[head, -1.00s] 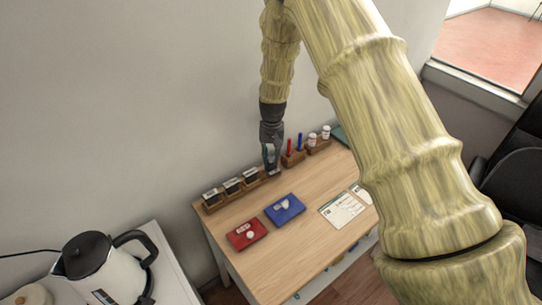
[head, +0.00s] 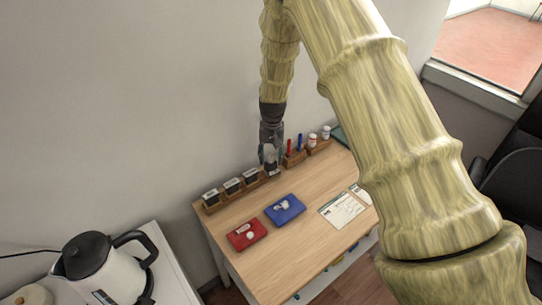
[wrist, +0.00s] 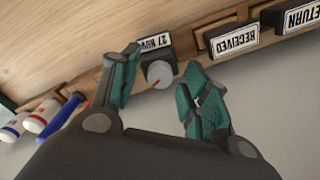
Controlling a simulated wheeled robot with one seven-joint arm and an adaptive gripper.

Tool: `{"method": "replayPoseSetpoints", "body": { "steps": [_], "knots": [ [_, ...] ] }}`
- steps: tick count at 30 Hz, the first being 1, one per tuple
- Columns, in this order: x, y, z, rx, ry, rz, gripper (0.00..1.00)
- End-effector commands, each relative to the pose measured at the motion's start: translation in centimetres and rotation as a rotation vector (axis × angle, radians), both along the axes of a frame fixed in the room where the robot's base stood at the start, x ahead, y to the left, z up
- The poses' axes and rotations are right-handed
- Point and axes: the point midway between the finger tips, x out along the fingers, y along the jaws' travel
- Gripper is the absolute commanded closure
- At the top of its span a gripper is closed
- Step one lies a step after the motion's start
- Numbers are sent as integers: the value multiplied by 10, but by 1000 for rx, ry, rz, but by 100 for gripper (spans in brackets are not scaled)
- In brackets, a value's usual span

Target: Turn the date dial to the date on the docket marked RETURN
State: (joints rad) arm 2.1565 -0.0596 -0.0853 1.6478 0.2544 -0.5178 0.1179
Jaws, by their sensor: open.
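In the wrist view the date dial, a round grey knob (wrist: 158,73), lies between the two teal fingers of my gripper (wrist: 161,66). The fingers are apart, one on each side of the knob; I cannot tell whether either touches it. A date plate (wrist: 156,42) beside the knob reads 27 NOV, upside down in this view. In the head view my gripper (head: 268,158) is over the back of the table and mostly hides the dial. Two white dockets, one larger in view (head: 341,209) and one partly behind my arm (head: 360,191), lie at right; their writing is too small to read.
A wooden rack along the wall holds stamps, including RECEIVED (wrist: 235,39) and RETURN (wrist: 302,17). A red pad (head: 246,234) and a blue pad (head: 284,210) lie in front. Pens (head: 299,142) and small bottles (head: 325,132) stand right of my gripper. The table's front is clear.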

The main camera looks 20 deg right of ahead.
Motion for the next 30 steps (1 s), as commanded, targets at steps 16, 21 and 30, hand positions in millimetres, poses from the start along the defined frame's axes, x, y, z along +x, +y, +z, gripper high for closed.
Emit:
{"method": "replayPoseSetpoints", "body": {
  "steps": [16,21,30],
  "knots": [
    [0,-2,82,0,-2,0,54],
    [0,-2,104,0,-1,1,54],
    [-1,-3,119,0,0,0,54]
  ]
}}
